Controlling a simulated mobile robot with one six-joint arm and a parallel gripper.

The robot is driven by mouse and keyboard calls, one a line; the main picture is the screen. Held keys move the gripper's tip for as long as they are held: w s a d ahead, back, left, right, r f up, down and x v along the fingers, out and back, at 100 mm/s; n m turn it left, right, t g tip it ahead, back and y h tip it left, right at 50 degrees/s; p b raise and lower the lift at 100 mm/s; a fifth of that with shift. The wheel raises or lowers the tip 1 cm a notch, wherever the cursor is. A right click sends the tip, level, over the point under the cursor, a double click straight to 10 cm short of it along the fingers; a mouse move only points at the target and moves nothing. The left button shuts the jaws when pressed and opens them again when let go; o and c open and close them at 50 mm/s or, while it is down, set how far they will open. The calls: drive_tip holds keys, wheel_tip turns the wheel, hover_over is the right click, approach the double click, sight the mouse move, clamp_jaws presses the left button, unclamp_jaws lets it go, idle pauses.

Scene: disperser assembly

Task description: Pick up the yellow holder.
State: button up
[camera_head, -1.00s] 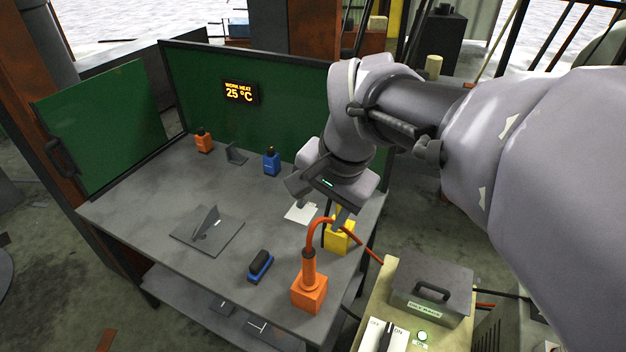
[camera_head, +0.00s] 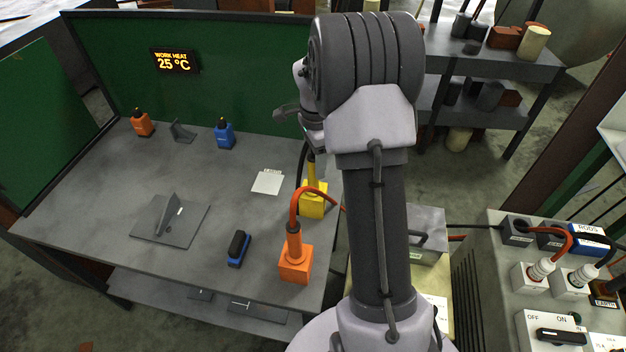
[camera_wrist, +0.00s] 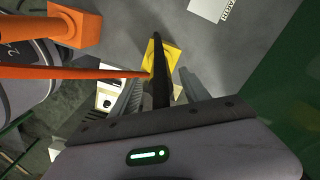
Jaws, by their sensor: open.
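The yellow holder (camera_head: 313,202) stands on the right edge of the grey workbench, with a yellow upright part and a black cable rising from it. In the wrist view, the yellow holder (camera_wrist: 170,55) lies beyond my fingers, and a black bar-like part crosses in front of it. My gripper (camera_wrist: 158,85) is open, its two grey fingers on either side of this black part. I cannot tell whether the fingers touch anything. In the head view, my arm mostly hides the gripper.
An orange holder (camera_head: 295,263) with an orange cable stands close in front of the yellow one; the cable crosses the wrist view. A blue-black eraser-like block (camera_head: 238,249), a white card (camera_head: 267,182) and a grey angled stand (camera_head: 169,219) rest on the bench (camera_head: 100,218).

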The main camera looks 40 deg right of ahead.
sight(313, 184)
wheel_tip(313, 184, down, 5)
drive_tip(key=shift+w+a+f+b, duration=0.1)
drive_tip(key=shift+b, duration=0.95)
drive_tip(key=shift+r, duration=0.2)
drive_tip(key=shift+c, duration=1.1)
clamp_jaws()
drive_tip(key=shift+r, duration=0.1)
